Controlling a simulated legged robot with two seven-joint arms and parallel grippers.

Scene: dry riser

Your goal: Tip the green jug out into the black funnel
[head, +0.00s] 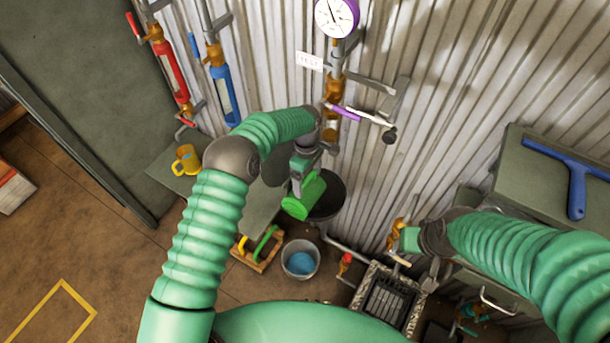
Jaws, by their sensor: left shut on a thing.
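The green jug (304,197) is in the middle of the head view, tilted over on its side. My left gripper (301,166) is shut on the jug. The black funnel (328,196) is a dark round shape just behind and to the right of the jug, which overlaps its left part. I cannot tell whether the jug touches the funnel or whether anything runs out of it. My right gripper (408,239) is at the lower right, near an orange brass fitting; its fingers are too small and covered to read.
A yellow mug (187,159) stands on a grey shelf. A grey bucket (300,260) with blue contents stands on the floor beside a floor drain (387,297). A blue squeegee (572,175) lies on the grey cabinet at right. A purple-rimmed gauge (336,16) and pipes line the corrugated wall.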

